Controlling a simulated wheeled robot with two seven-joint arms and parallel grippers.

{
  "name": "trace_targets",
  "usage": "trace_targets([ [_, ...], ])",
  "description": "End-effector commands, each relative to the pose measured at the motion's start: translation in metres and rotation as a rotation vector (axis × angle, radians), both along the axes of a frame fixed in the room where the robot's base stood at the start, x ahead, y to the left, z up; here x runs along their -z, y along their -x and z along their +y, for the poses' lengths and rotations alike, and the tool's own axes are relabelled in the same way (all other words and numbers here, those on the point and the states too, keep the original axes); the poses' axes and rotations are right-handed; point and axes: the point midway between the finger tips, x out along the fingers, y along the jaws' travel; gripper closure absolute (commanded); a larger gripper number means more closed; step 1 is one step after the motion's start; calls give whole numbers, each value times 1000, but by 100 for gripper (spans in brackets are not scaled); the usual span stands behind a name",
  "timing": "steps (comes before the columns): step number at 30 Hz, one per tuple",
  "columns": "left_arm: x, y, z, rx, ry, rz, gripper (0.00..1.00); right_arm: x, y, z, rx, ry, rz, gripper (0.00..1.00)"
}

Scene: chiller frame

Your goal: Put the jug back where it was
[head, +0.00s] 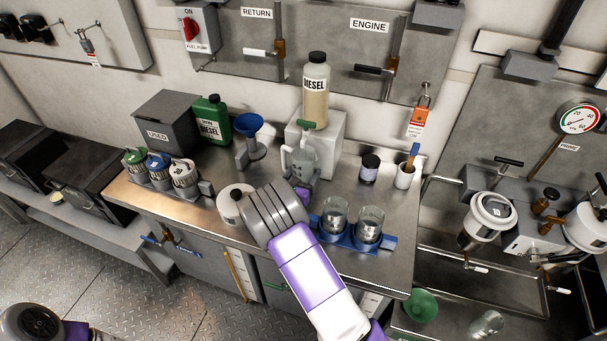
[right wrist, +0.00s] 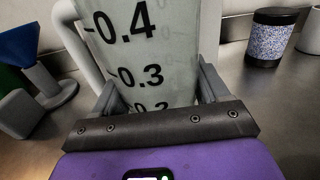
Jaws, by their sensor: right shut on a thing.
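The jug (head: 303,160) is a clear measuring jug with a handle on its left, upright on or just above the steel worktop; I cannot tell if it touches. It stands in front of the pale block (head: 330,143) that bears the diesel bottle, near a small green-handled part (head: 309,125). In the right wrist view the jug (right wrist: 150,50) shows black marks 0.4 and 0.3 and fills the space between the fingers. My right gripper (right wrist: 155,95) is shut on the jug's lower body; in the head view my wrist hides most of it. My left gripper is not in view.
Left of the jug are a blue funnel (head: 249,124) on a stand and a white round lidded thing (head: 233,200). A blue tray (head: 388,243) with two glass jars is at front right. A dark-lidded jar (head: 369,168) and white cup (head: 405,176) stand to the right.

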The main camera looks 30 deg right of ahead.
Motion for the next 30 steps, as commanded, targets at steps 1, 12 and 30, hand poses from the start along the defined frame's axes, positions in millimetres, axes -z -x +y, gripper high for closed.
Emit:
trace_targets([
  [1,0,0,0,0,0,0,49,0,0,0,0,1,-1,57],
  [12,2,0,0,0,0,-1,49,4,0,0,0,0,0,0],
  [30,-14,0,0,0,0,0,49,-3,42,56,-5,0,2,0],
])
